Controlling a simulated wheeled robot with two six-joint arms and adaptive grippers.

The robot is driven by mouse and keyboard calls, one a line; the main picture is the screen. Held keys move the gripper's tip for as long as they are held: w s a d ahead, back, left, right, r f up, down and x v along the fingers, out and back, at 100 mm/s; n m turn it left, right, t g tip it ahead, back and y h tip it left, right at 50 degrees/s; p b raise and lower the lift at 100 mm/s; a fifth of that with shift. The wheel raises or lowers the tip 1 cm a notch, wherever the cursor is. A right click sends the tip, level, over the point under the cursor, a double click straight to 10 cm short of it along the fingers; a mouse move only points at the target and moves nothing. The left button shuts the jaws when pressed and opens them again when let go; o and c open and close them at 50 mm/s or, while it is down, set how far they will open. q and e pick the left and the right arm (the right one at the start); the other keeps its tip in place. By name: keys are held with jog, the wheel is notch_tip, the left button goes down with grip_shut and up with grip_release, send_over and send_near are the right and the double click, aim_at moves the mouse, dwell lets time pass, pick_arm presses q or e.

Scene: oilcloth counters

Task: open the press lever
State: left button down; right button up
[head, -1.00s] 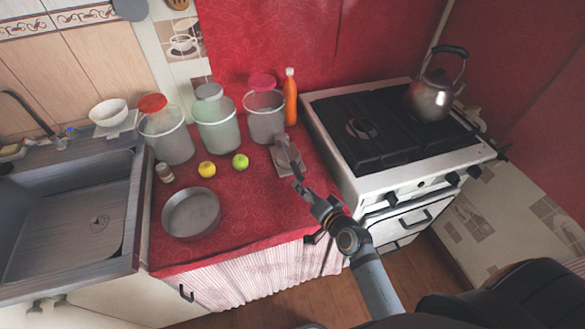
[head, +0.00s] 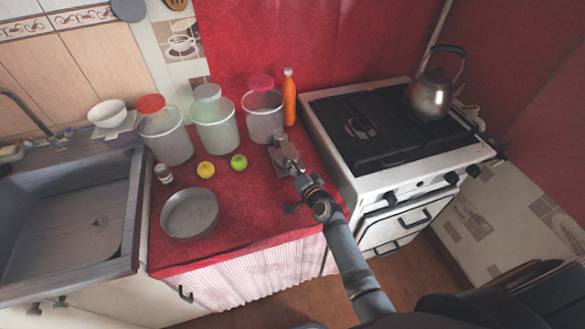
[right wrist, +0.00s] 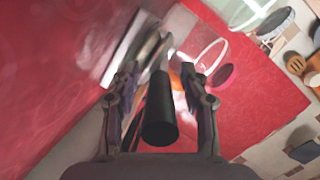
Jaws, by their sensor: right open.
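A grey metal press (head: 284,150) stands on the red counter, just in front of the orange bottle. My right gripper (head: 295,174) is at the press's near side and partly hides it. In the right wrist view, the open fingers of this gripper (right wrist: 160,72) stand on either side of a dark cylindrical piece (right wrist: 160,118), which looks like the lever's handle. I cannot tell whether either finger touches it. The blurred, pale press body (right wrist: 135,45) lies beyond the fingertips. My left gripper is not in view.
Tall lidded jars (head: 215,122) and an orange bottle (head: 290,98) stand behind the press. Yellow fruit (head: 206,170), green fruit (head: 239,162) and a round pan (head: 190,214) are to its left. The stove (head: 395,130) with a kettle (head: 431,95) is to its right.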

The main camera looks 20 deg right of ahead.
grip_shut()
dwell(0.3)
